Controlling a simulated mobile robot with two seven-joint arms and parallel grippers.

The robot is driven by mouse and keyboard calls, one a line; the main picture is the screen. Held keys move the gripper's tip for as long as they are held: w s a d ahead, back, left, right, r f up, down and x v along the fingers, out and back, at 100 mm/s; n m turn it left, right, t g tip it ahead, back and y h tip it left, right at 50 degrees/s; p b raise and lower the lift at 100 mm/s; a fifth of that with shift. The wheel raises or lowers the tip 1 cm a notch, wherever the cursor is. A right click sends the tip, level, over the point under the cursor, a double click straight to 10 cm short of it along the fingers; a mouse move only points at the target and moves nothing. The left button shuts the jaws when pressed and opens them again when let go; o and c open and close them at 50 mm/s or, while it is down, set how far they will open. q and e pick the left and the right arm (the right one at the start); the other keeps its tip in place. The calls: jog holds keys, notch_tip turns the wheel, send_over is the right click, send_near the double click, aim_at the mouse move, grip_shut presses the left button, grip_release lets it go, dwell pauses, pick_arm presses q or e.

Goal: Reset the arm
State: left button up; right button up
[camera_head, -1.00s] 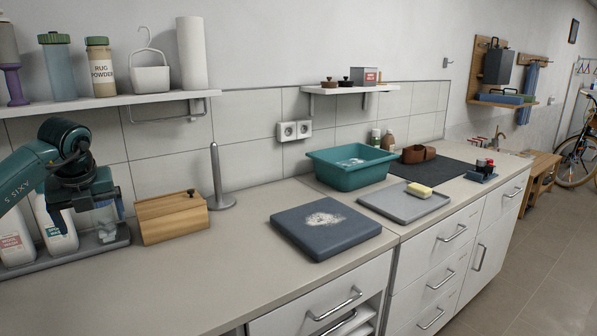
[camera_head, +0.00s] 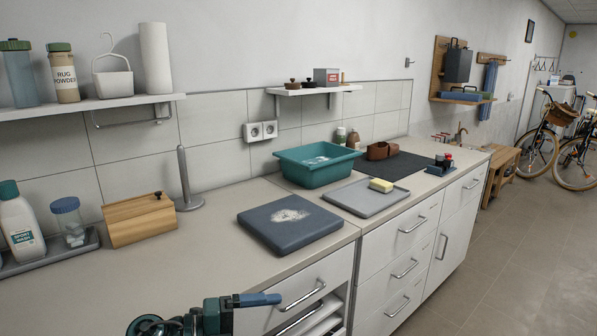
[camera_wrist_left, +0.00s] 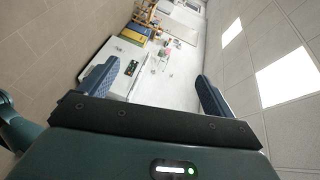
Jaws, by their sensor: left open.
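My left arm comes in at the bottom of the head view. Its gripper (camera_head: 258,299) is in front of the counter's drawer fronts, with its blue fingers pointing right. In the left wrist view my left gripper (camera_wrist_left: 155,85) has its two blue fingers wide apart with nothing between them. It looks out over the room from a tilted angle, with ceiling lights to the right. My right gripper does not show in either view.
The counter (camera_head: 190,245) holds a dark pad with white powder (camera_head: 285,225), a wooden box (camera_head: 140,221), a teal basin (camera_head: 315,168) and a grey tray (camera_head: 367,199). A drawer handle (camera_head: 302,295) is close to my left gripper. Open floor (camera_head: 500,260) lies at the right.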

pick_arm(q)
jog(key=s+a+f+n+t+y, duration=0.3)
jog(key=s+f+n+y, duration=0.3)
jog(key=s+f+n, duration=0.3)
jog(key=s+a+f+n+t+y+p, duration=0.1)
jog(key=s+a+f+n+t+y, duration=0.2)
jog(key=s+f+n, duration=0.6)
jog(key=s+a+n+y, duration=0.1)
jog(key=a+n+y, duration=0.1)
jog(key=n, duration=0.7)
jog(key=shift+f+n+y, duration=0.15)
jog(key=shift+n+y, duration=0.15)
jog(key=shift+y, duration=0.4)
jog(key=shift+s, duration=0.1)
